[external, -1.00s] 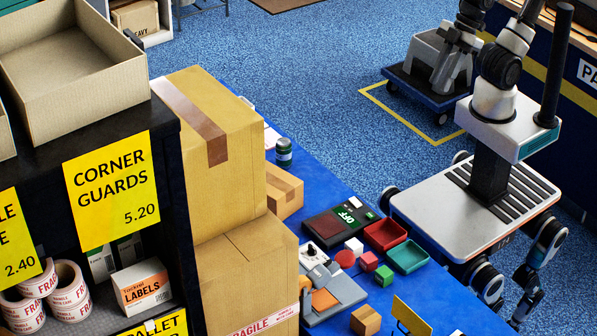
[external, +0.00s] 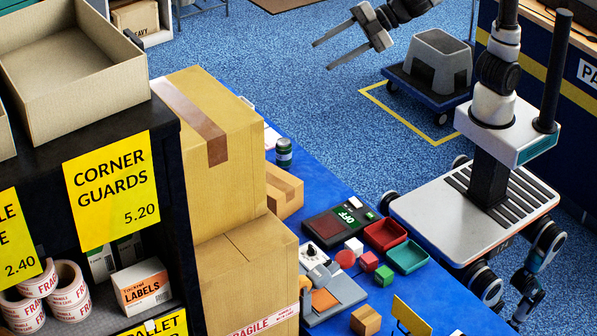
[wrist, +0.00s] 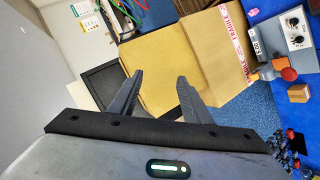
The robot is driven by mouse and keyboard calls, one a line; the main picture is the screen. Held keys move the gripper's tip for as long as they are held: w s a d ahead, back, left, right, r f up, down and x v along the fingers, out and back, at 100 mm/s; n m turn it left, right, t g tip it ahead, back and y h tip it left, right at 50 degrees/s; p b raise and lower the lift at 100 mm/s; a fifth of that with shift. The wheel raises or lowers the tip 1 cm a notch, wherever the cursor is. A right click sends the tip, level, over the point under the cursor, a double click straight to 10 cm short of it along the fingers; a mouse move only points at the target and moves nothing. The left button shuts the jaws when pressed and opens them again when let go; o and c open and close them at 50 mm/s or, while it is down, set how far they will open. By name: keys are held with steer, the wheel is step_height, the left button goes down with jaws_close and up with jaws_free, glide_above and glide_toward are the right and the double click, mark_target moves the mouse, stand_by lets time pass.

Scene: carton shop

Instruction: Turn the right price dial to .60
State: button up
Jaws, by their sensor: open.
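A grey box with two dark round dials, an upper dial (wrist: 293,20) and a lower dial (wrist: 298,43), shows at the top right of the wrist view. Their settings are too small to read, and I cannot tell which is the right one. In the external view a pale panel with a dark knob (external: 309,250) stands on the blue table beside the cartons, partly hidden. My gripper (external: 322,55) is open and empty, high at the top of the external view and well away from the table. Its two fingers also show in the wrist view (wrist: 160,76).

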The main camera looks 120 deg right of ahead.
steer(key=w+a+f+n+y+b, duration=0.1)
steer(key=w+a+f+n+y, duration=0.1)
steer(key=w+f+n, duration=0.35)
steer(key=w+a+f+n+y, duration=0.2)
steer(key=w+n, duration=0.5)
steer(key=w, duration=0.2)
steer(key=n+g+b, duration=0.2)
steer(key=n+g, duration=1)
steer(key=n, duration=0.3)
glide_above(312, 246)
step_height(312, 246, down, 33)
steer(key=shift+m, duration=0.25)
step_height(312, 246, down, 15)
steer(key=shift+f+b, duration=0.1)
steer(key=shift+b, duration=0.65)
steer(key=shift+f, duration=0.75)
